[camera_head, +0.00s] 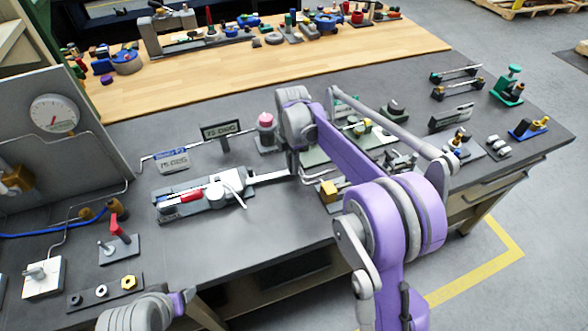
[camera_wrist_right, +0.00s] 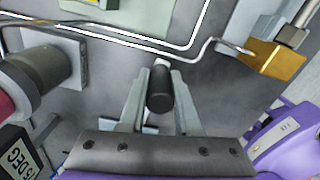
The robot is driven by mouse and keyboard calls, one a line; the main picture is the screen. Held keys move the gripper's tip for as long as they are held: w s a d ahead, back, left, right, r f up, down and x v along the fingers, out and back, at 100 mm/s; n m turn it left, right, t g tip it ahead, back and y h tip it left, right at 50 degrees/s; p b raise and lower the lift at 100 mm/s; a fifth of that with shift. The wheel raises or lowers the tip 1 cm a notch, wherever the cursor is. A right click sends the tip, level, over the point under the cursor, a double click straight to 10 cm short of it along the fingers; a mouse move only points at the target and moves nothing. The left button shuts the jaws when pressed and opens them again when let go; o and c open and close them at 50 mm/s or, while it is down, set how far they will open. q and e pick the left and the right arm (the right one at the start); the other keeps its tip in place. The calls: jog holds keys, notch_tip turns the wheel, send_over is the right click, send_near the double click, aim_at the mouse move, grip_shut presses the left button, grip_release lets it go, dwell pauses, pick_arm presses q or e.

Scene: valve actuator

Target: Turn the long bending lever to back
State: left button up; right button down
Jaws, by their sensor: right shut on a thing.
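The tube bender (camera_head: 205,192) lies on the dark bench left of centre in the head view, with a short red grip on its left part. Its long bending lever (camera_head: 268,177) is a flat grey bar reaching right to my right gripper (camera_head: 292,168). In the right wrist view, the lever's black cylindrical end grip (camera_wrist_right: 160,90) stands between the two fingers of my right gripper (camera_wrist_right: 160,105), which is shut on it. My purple right arm hides part of the bench beyond. Only a part of my left arm shows at the bottom left; its gripper is out of view.
A "75 DEG" sign (camera_head: 220,130) and a pink-topped knob (camera_head: 265,121) stand behind the bender. A brass block (camera_head: 328,191) is right of the gripper. Several fittings fill the bench's right side. Bare bench lies in front of the bender.

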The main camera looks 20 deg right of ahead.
jog(key=shift+w, duration=0.35)
jog(key=c, duration=0.6)
grip_release()
jog(key=shift+r, duration=0.1)
notch_tip(320, 180, up, 11)
jog(key=shift+f+p, duration=0.2)
jog(key=shift+p, duration=0.1)
jog(key=shift+s, duration=0.1)
